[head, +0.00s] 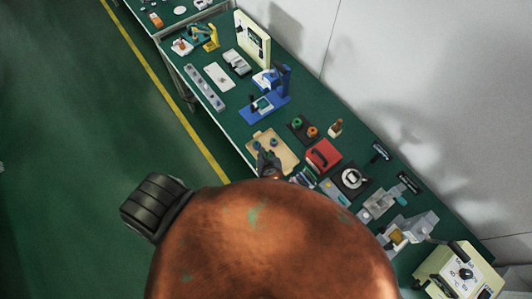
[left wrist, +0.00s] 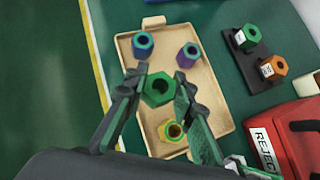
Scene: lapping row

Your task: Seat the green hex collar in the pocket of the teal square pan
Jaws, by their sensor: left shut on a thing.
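In the left wrist view my left gripper (left wrist: 160,84) is shut on a green hex collar (left wrist: 158,97), with a finger on each side and its dark hole facing the camera. The collar is over a tan tray (left wrist: 166,62); its exact height above it I cannot tell. In the head view my left gripper (head: 267,159) is small and dark at the tray (head: 288,157), and the collar in it cannot be made out. I cannot pick out a teal square pan for sure in either view. My right gripper is not in view.
On the tray are a teal-topped collar (left wrist: 143,43), a blue-purple one (left wrist: 188,54) and a yellow one (left wrist: 173,131). A dark holder (left wrist: 252,60) with green and orange collars and a red reject box (left wrist: 288,140) are to the right. A blue press (head: 283,80) stands farther along the bench.

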